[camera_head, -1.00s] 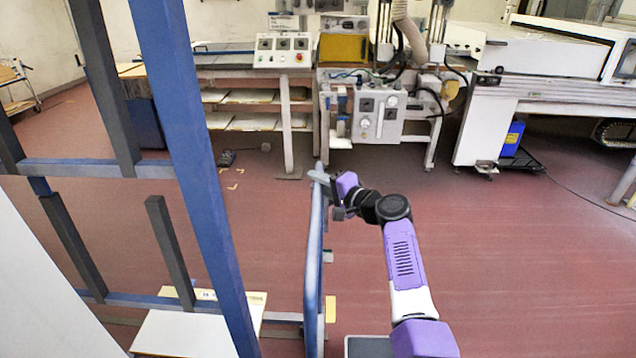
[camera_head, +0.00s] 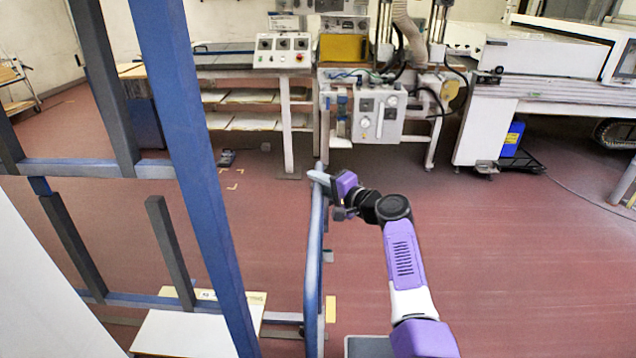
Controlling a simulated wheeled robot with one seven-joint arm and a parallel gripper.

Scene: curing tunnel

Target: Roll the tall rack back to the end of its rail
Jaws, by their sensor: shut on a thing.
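The tall rack is a blue frame (camera_head: 187,150) with dark grey uprights, on the left and close to me. A narrower blue upright (camera_head: 314,265) with a rounded top stands to its right, near the picture's middle. My gripper (camera_head: 325,180) is at the top of this upright and is shut on its grey-blue top end. My purple and white arm reaches up to it from the lower right. A low grey strip (camera_head: 283,318) runs along the floor between the blue frame and the upright. Whether the two blue parts join is hidden below the picture.
A workbench (camera_head: 290,125) with a control box (camera_head: 281,51) stands at the back, beside a grey machine panel (camera_head: 378,115). A white machine (camera_head: 485,125) with a blue container (camera_head: 512,139) is at the right. Red floor (camera_head: 500,260) is clear on the right.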

